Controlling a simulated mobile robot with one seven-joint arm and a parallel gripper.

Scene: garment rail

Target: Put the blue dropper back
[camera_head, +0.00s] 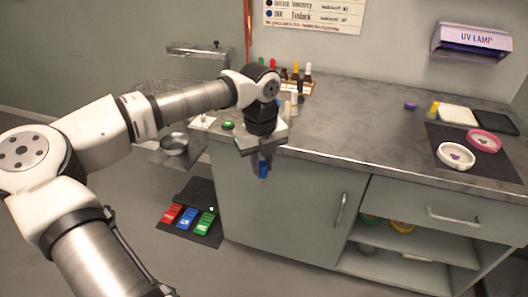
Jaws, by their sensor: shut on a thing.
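The blue dropper (263,171) is in my gripper (262,159), which points down and is shut on it. It hangs roughly upright, and in the picture it lies against the cabinet front, below the counter's front edge. Its upper part is hidden by the fingers. Behind my wrist, a small wooden rack (303,90) stands at the back of the counter with several bottles with coloured tops (295,71). My wrist hides part of the rack, so I cannot tell which place in it is empty.
The grey counter (365,115) is mostly clear right of my gripper. Pale bottles (294,103) and a green item (228,125) are near my wrist. Dishes (456,156) lie on a dark mat at right. A metal bowl (174,144) and coloured pedals (187,219) are at left.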

